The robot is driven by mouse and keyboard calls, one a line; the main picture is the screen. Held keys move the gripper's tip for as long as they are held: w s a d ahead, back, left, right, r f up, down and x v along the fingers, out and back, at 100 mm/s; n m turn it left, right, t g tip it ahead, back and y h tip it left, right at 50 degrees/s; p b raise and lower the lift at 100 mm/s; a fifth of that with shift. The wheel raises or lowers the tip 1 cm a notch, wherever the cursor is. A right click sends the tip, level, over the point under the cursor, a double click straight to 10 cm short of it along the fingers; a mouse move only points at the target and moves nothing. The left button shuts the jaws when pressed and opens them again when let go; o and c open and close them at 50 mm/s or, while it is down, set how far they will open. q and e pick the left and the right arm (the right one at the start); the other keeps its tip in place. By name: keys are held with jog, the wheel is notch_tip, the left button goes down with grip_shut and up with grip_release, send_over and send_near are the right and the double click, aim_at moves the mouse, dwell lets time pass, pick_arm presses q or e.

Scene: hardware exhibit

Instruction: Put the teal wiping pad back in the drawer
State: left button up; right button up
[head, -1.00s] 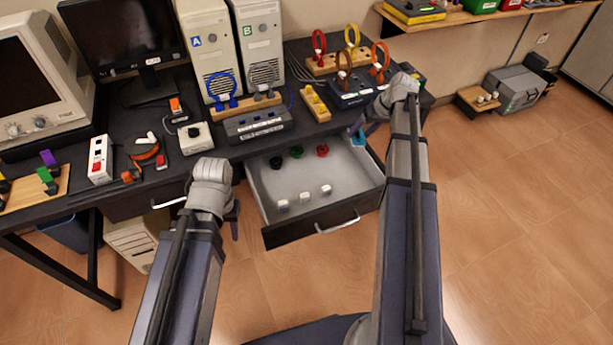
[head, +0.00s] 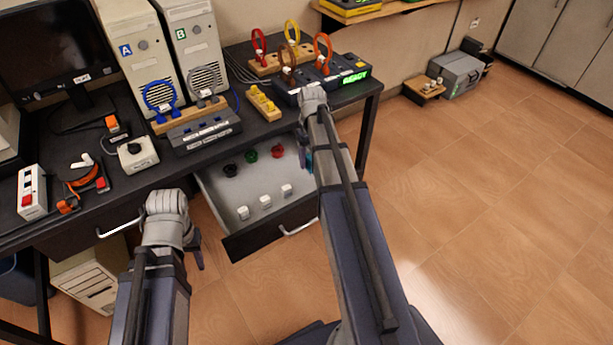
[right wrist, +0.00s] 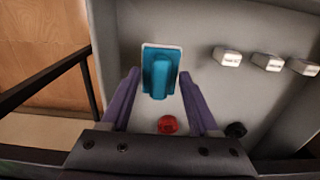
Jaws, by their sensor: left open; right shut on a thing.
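The teal wiping pad (right wrist: 160,72) has a raised teal grip on a pale-edged base. In the right wrist view it is between my right gripper's fingertips (right wrist: 160,82), over the drawer's floor (right wrist: 205,30). My right gripper is shut on it. In the head view, my arm hides most of the pad and gripper; a bit of teal (head: 308,160) shows at the drawer's right side. Whether the pad touches the floor I cannot tell. The drawer (head: 270,238) is pulled out under the desk. My left gripper (head: 197,250) is open and empty, left of the drawer.
Inside the drawer are black (head: 231,170), green (head: 251,156) and red (head: 278,151) round pieces and several white blocks (head: 265,202). The desk above carries two computer towers (head: 190,45), a monitor (head: 55,45) and a device with a green READY display (head: 356,77).

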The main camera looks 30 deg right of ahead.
aim_at(311, 178)
jog(key=shift+f+b, duration=2.2)
jog(key=shift+f, duration=0.65)
jog(key=shift+r, duration=0.15)
jog(key=o, duration=1.2)
notch_tip(311, 178, up, 12)
jog(key=p, duration=1.2)
